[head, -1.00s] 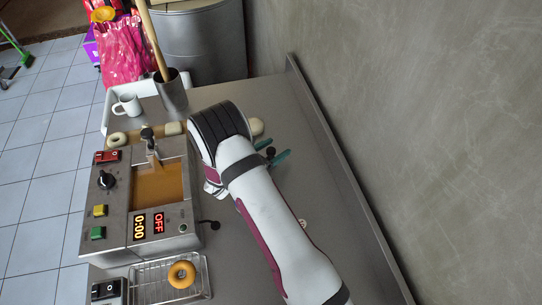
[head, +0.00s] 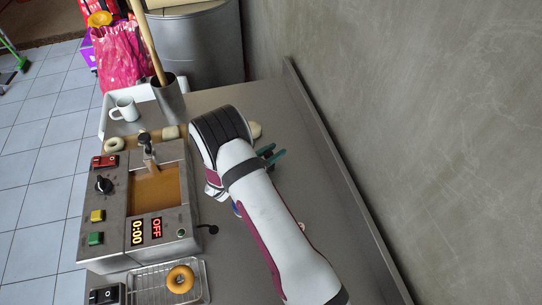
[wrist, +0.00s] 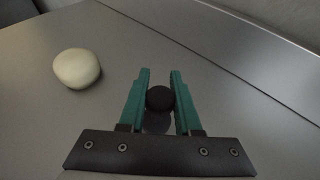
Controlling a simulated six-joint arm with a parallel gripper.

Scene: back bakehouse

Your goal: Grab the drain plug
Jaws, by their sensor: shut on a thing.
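The drain plug (wrist: 159,98) shows in the wrist view as a small black round knob with a greyer part below it. My gripper (wrist: 160,78) has its two teal fingers on either side of the plug and is shut on it, low over the steel worktop. In the head view my gripper (head: 273,155) shows as teal fingertips to the right of my white forearm. The plug cannot be made out there.
A pale dough ball (wrist: 77,68) lies left of my fingers. The fryer (head: 113,213) with brown oil stands left of my arm, with a wire rack (head: 143,281) holding a doughnut (head: 180,279) in front. The wall (head: 420,110) bounds the right side.

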